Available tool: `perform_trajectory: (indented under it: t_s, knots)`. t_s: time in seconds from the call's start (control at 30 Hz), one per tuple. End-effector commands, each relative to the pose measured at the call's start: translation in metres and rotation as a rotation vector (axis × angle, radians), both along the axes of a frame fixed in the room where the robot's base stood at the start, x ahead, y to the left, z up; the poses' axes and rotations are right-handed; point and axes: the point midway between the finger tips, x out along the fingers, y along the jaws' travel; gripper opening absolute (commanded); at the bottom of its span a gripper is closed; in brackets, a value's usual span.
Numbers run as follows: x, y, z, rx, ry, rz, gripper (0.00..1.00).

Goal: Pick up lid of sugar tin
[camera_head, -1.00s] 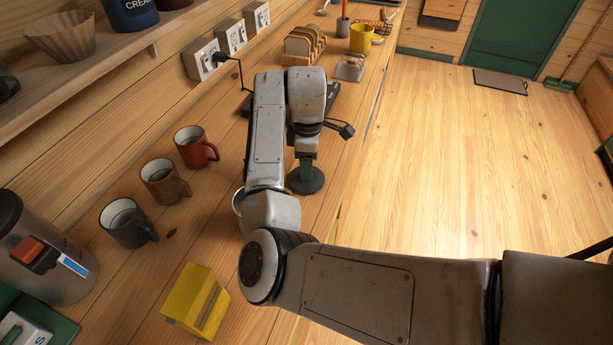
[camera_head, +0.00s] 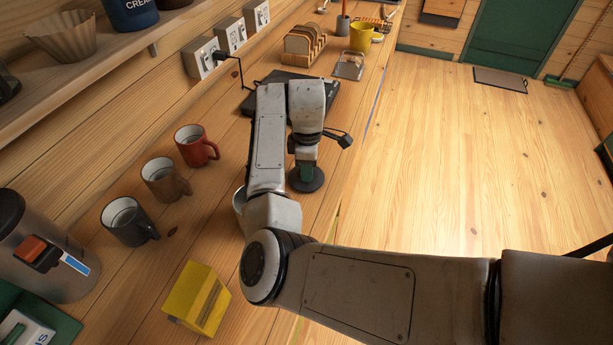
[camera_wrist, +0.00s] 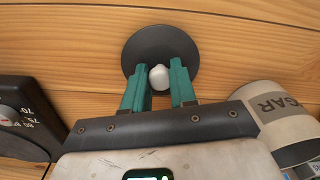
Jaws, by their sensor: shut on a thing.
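The lid is a dark round disc with a pale knob (camera_wrist: 159,77). My gripper (camera_wrist: 158,80) is shut on the knob, a teal finger on each side, in the wrist view. In the head view the lid (camera_head: 306,182) shows under my gripper (camera_head: 306,168), over the wooden counter. I cannot tell how far it is above the wood. The sugar tin (camera_wrist: 285,115), pale with a grey label reading "GAR", stands to the right in the wrist view, apart from the lid. In the head view the tin (camera_head: 238,201) is mostly hidden behind my arm.
Red (camera_head: 196,146), brown (camera_head: 165,180) and black (camera_head: 129,222) mugs line the counter's left. A yellow box (camera_head: 196,298) is in front. A flat dark appliance (camera_head: 262,97), toast rack (camera_head: 304,47) and yellow mug (camera_head: 361,38) are farther back. The counter edge is close on the right.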

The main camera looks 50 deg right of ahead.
Motion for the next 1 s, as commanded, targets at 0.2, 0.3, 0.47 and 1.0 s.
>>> perform_trajectory:
  t_s: [0.2, 0.3, 0.47, 1.0]
  knots:
    - [0.0, 0.0, 0.0, 0.0, 0.0, 0.0, 0.0]
    - [0.0, 0.0, 0.0, 0.0, 0.0, 0.0, 0.0]
    - [0.0, 0.0, 0.004, -0.002, -0.001, 0.0, 0.0]
    - [-0.03, 0.036, 0.093, 0.002, -0.007, 0.001, 0.0]
